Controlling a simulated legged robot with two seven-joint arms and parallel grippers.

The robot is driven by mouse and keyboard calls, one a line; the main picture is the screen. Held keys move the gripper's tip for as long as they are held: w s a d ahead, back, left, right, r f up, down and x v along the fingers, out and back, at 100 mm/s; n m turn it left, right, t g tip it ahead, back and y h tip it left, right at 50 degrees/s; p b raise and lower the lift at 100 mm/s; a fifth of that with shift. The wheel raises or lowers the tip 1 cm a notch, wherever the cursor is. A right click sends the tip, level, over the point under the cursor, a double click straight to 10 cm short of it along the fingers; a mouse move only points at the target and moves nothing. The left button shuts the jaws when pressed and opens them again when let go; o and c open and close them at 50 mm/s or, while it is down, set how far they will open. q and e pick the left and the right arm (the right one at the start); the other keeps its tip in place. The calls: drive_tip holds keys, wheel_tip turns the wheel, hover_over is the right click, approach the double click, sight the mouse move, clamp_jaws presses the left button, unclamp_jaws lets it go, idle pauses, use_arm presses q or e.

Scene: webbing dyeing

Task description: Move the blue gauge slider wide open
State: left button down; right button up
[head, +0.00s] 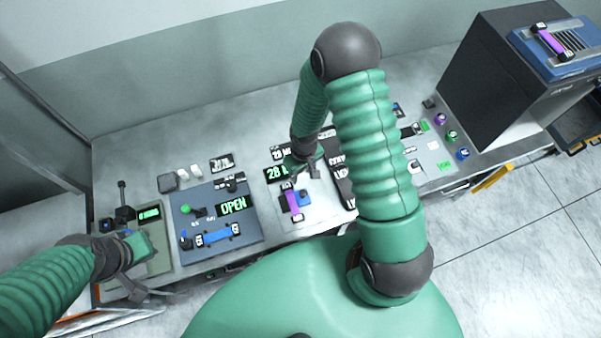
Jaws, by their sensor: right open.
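A control panel with a green-lit display reading "28" (274,173) stands at the middle of the bench. Below the display are a purple handle (292,203) and a small blue piece (305,197) beside it. A longer blue bar (217,235) lies on the blue-grey panel to the left, under a display reading "OPEN" (234,205). I cannot tell for sure which blue part is the gauge slider. My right gripper (304,174) is open and empty, just above the purple handle and the small blue piece. My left gripper (138,291) appears open over the bench's left end.
A green knob (186,210) rises from the blue-grey panel. Coloured buttons (452,135) and a dark cabinet (502,75) stand at the right, with a blue-topped unit on it. My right arm hides part of the bench's middle. The bench behind the panels is mostly clear.

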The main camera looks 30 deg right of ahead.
wheel_tip(320, 180, up, 10)
drive_tip(key=p, duration=0.7)
drive_tip(key=shift+s+p, duration=0.25)
drive_tip(key=shift+p, duration=0.05)
drive_tip(key=shift+w+a, duration=0.1)
drive_tip(key=shift+a, duration=0.15)
